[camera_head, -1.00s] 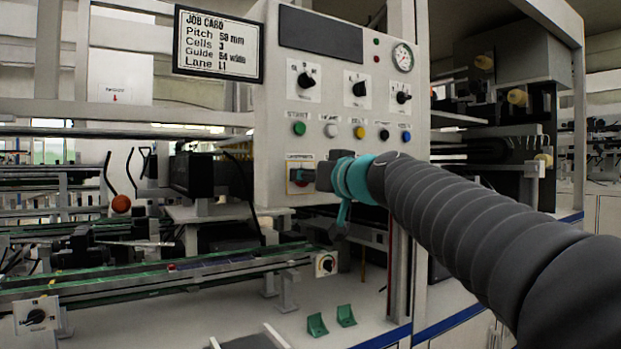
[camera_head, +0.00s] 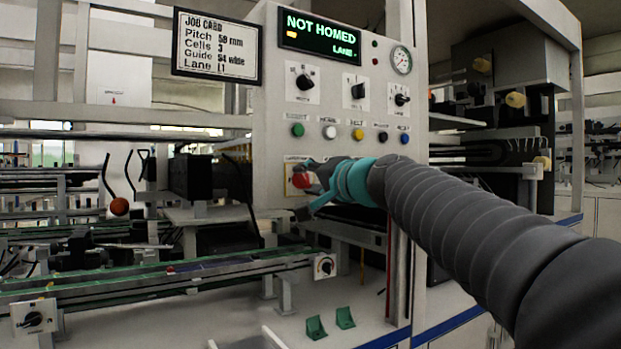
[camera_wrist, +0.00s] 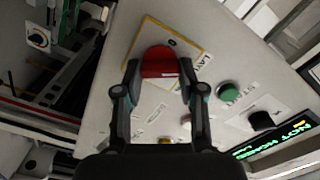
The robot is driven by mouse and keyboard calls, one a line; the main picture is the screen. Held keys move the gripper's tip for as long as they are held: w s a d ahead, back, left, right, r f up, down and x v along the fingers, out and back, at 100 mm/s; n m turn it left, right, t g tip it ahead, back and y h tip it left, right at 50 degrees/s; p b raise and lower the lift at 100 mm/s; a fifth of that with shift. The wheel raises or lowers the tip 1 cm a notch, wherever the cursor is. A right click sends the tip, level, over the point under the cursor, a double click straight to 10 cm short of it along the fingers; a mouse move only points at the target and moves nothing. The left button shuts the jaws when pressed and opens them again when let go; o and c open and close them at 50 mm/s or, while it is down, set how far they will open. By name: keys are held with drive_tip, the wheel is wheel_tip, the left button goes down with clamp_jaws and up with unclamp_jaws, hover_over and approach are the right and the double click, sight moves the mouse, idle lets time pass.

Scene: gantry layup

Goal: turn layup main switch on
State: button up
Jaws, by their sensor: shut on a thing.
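The main switch is a red knob (camera_head: 301,178) on a yellow-edged plate at the lower left of the grey control panel (camera_head: 276,128). The wrist view shows the red knob (camera_wrist: 159,62) on its plate (camera_wrist: 141,38), between the two fingers of my gripper (camera_wrist: 158,76). The fingers are shut on the knob. In the head view my gripper (camera_head: 314,180) reaches the knob from the right. The panel display (camera_head: 320,37) is lit and reads "NOT HOMED" and "LANE -".
Green, white, yellow, black and blue buttons (camera_head: 358,134) sit in a row above the knob, with rotary selectors (camera_head: 305,82) higher up. A job card (camera_head: 217,47) hangs at the upper left. A conveyor rail (camera_head: 180,276) runs below the panel.

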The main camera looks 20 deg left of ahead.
drive_tip(key=m+p, duration=0.1)
drive_tip(key=m, duration=0.5)
drive_tip(key=shift+m, duration=0.3)
idle(0.4)
drive_tip(key=o, duration=1.1)
drive_tip(key=shift+f, duration=0.1)
drive_tip(key=shift+o, duration=0.2)
drive_tip(key=v, duration=1.2)
